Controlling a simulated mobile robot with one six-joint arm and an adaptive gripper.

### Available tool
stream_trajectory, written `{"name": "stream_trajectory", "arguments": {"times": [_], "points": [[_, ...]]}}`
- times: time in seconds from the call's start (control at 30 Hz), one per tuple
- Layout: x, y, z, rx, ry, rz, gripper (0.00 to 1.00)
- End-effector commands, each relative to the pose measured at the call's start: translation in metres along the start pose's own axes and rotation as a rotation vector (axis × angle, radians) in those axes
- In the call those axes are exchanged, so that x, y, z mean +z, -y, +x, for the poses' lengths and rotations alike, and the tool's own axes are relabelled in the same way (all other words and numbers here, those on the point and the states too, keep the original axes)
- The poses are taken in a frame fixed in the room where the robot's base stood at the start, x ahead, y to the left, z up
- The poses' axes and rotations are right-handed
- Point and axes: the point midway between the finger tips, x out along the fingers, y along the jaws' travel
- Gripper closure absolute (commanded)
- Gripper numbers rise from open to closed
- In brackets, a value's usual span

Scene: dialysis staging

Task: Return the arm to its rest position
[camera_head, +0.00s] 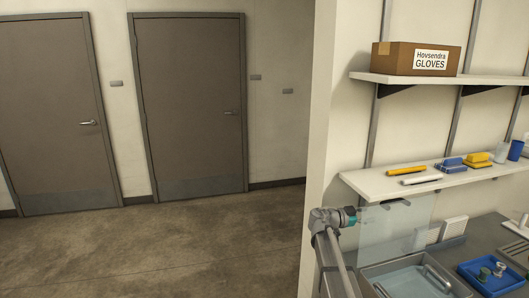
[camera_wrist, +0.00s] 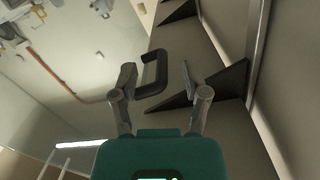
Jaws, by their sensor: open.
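My gripper (camera_head: 356,213) shows small in the head view at the end of my raised arm. The wrist view looks up past the undersides of shelves and dark triangular brackets (camera_wrist: 222,80). My fingertips are too small in the head view to show detail.
A clear panel (camera_head: 395,232) stands just right of my gripper. The lower shelf (camera_head: 365,189) holds markers and blue and yellow items. A gloves box (camera_head: 415,58) sits on the upper shelf. Open floor (camera_head: 180,250) lies left.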

Motion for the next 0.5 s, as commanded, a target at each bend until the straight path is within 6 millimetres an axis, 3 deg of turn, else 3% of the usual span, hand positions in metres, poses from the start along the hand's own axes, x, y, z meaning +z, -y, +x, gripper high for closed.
{"name": "stream_trajectory", "arguments": {"times": [0.2,0.5], "points": [[0.027,-0.025,-0.045,-0.053,0.257,-0.234,0.4],[0.06,-0.065,-0.093,-0.151,0.541,-0.507,0.4]]}}
